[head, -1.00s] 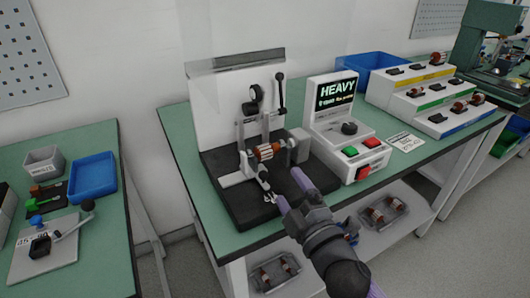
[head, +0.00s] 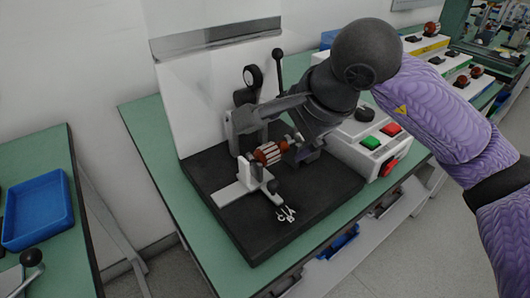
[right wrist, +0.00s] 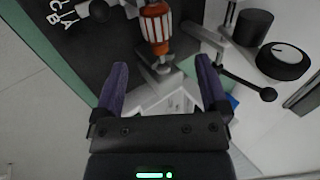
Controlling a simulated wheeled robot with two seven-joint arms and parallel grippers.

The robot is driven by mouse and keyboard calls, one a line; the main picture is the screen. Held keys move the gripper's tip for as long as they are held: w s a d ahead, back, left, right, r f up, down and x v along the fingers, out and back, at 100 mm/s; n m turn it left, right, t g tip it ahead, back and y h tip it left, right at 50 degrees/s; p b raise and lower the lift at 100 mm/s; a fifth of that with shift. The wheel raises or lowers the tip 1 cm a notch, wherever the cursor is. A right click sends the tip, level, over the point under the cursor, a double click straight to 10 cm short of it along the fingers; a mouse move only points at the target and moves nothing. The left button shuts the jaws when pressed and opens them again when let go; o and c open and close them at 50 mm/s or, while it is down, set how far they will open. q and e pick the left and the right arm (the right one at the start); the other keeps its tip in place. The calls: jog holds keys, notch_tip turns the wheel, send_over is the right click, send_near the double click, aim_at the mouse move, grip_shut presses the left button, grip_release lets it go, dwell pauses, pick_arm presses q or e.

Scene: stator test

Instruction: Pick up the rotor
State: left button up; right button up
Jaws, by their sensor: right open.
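The rotor (head: 270,153), a copper-orange cylinder with pale stripes, sits in the white cradle of the test fixture (head: 240,188) on a black base. My right gripper (head: 305,152) is beside the rotor's right end in the head view, partly hidden by its own wrist. In the right wrist view the rotor (right wrist: 156,28) lies ahead of the two purple fingertips of the gripper (right wrist: 162,68). The fingers are spread with nothing between them, and the rotor is beyond their tips. My left gripper is not in view.
The control box (head: 371,142) with green and red buttons stands close at the right, partly behind my arm. A blue tray (head: 38,208) lies on the left bench.

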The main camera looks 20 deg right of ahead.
aim_at(276, 148)
jog(key=b+x, duration=0.1)
jog(key=x, duration=0.1)
jog(key=b+x, duration=0.1)
jog(key=x, duration=0.1)
jog(key=b+x, duration=0.1)
jog(key=x, duration=0.2)
jog(key=shift+s+f, duration=0.1)
jog(key=shift+s, duration=0.2)
jog(key=shift+w, duration=0.2)
jog(key=c, duration=1)
grip_shut()
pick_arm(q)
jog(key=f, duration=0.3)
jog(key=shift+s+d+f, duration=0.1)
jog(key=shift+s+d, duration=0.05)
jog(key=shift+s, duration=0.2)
